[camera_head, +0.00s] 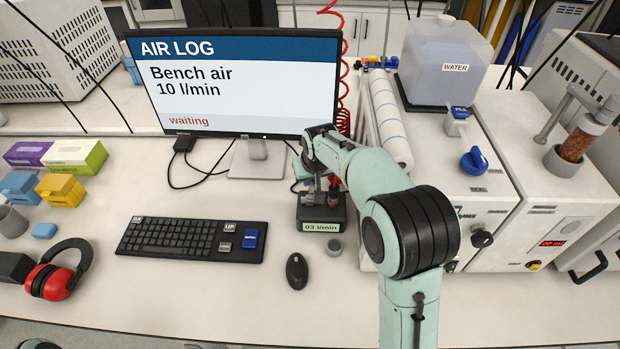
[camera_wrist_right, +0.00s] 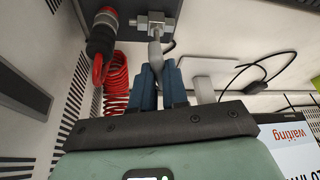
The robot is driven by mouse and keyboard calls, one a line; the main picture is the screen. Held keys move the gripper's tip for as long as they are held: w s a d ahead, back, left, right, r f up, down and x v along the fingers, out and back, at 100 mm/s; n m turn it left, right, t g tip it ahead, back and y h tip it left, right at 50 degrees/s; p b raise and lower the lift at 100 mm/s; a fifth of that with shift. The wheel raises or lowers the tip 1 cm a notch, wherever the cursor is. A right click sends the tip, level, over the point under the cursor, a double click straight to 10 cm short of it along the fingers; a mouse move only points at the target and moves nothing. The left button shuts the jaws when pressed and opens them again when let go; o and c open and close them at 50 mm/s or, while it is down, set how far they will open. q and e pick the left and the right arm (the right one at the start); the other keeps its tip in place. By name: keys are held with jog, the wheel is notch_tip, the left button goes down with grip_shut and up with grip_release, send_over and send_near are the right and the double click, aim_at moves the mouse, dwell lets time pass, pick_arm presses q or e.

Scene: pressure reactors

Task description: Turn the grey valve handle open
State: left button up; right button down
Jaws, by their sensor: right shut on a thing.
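The grey valve handle (camera_wrist_right: 155,52) shows in the right wrist view, hanging from a metal fitting (camera_wrist_right: 156,22) on a dark block. My right gripper (camera_wrist_right: 160,82) has its blue fingers closed around the handle's lower end. In the head view my right arm (camera_head: 350,165) reaches over the valve's dark base (camera_head: 321,213), whose label reads 03 l/min. The arm's wrist hides most of the handle there. My left gripper is not in view.
The monitor (camera_head: 240,85) reads "Bench air 10 l/min" and "waiting". A red coiled hose (camera_wrist_right: 116,80) is beside the fitting. A white reactor unit (camera_head: 500,210) stands right.

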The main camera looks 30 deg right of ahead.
jog(key=n, duration=0.1)
jog(key=n+y, duration=0.1)
jog(key=shift+s+d+f+n, duration=0.1)
jog(key=shift+d+n, duration=0.1)
jog(key=shift+n, duration=0.2)
jog(key=n+y, duration=0.1)
jog(key=n, duration=0.1)
jog(key=shift+n, duration=0.4)
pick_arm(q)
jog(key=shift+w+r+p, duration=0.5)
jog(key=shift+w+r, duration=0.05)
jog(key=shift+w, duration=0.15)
pick_arm(e)
jog(key=n+y, duration=0.1)
jog(key=n, duration=0.1)
jog(key=n+g+y, duration=0.1)
jog(key=n, duration=0.2)
jog(key=shift+d+n, duration=0.1)
jog(key=shift+n, duration=0.2)
jog(key=shift+f, duration=0.1)
jog(key=c, duration=1.1)
grip_release()
jog(key=shift+c, duration=0.2)
jog(key=shift+r, duration=0.2)
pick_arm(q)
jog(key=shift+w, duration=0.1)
pick_arm(e)
notch_tip(320, 180, up, 20)
